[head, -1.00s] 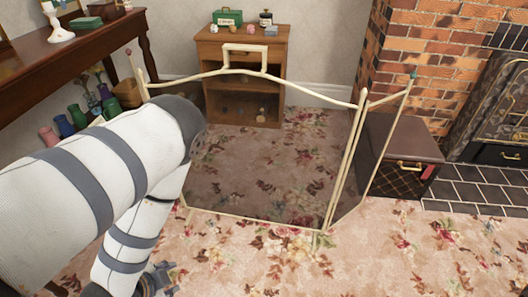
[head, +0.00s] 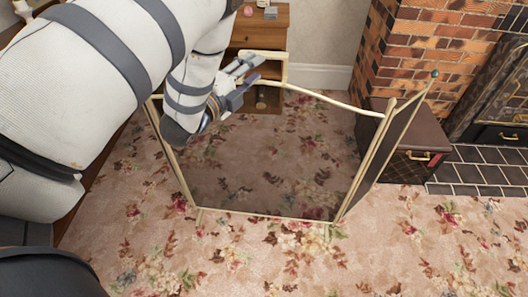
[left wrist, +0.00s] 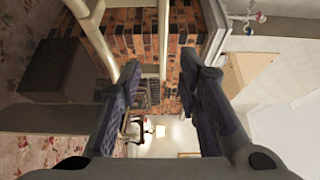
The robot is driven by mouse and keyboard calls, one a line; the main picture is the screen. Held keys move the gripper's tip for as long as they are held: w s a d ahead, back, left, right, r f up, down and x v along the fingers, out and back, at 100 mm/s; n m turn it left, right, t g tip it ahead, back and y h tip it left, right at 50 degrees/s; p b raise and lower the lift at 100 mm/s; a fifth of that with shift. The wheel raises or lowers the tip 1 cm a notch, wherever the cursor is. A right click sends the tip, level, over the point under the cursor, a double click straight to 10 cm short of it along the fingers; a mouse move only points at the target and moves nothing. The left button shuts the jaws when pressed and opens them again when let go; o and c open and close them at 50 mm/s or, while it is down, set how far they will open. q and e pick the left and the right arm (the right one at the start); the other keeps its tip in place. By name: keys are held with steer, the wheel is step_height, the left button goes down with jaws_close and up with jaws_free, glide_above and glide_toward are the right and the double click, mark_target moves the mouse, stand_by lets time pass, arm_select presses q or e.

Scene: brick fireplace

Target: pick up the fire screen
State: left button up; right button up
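The fire screen (head: 335,101) stands upright on the floral carpet in the head view, with a cream frame, dark see-through mesh and a folded side panel at right. Its raised top handle (head: 286,68) is partly hidden by my left gripper (head: 254,69), which is at the handle's left part. In the left wrist view, my left gripper (left wrist: 160,64) is open, and a cream bar of the screen (left wrist: 163,35) shows between its fingers. Another cream bar lies to the left. I cannot tell whether a finger touches the handle. My right gripper is not in view.
A wooden cabinet (head: 268,28) stands behind the screen. A dark box with a gold handle (head: 420,140) sits right of it, beside the brick fireplace (head: 412,45) and tiled hearth (head: 480,172). Carpet in front of the screen is clear.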

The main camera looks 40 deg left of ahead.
mark_target(267, 56)
arm_select(q)
steer(key=w, duration=0.7)
steer(key=shift+w+r, duration=0.15)
steer(key=shift+w, duration=0.25)
jaws_close()
steer(key=shift+r, duration=0.25)
